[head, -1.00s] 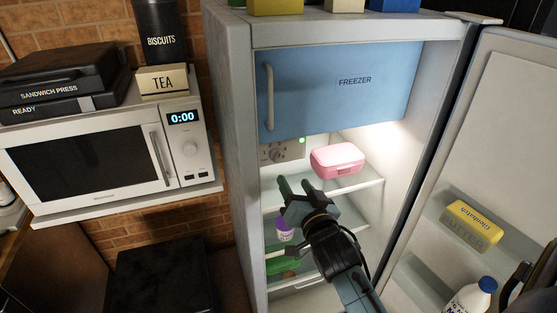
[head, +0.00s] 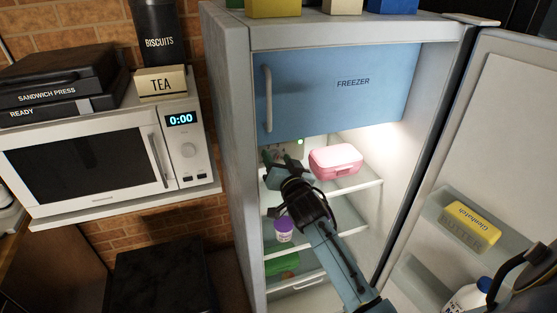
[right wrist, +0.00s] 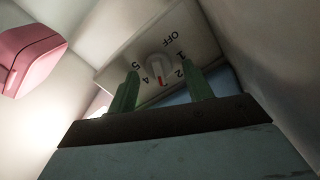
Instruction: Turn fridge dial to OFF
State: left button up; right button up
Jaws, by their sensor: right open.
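The fridge dial (right wrist: 158,66) is a pale round knob on a white panel marked OFF, 1, 2, 4 and 5. Its red mark points toward the gap between 2 and 4, not at OFF. In the head view, the dial panel (head: 292,144) is under the freezer door, and my gripper hides much of it. My right gripper (head: 273,158) is inside the open fridge. In the right wrist view its green fingers (right wrist: 162,70) are apart, with the dial showing between their tips. I cannot tell whether they touch it. My left gripper is not in view.
A pink lunch box (head: 336,161) sits on the upper shelf right of the dial. The blue freezer door (head: 340,95) is shut above. A purple-lidded jar (head: 284,230) stands below. The open fridge door (head: 490,130) holds butter (head: 471,226) and a bottle.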

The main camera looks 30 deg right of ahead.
jog(key=c, duration=1)
jog(key=shift+o, duration=0.2)
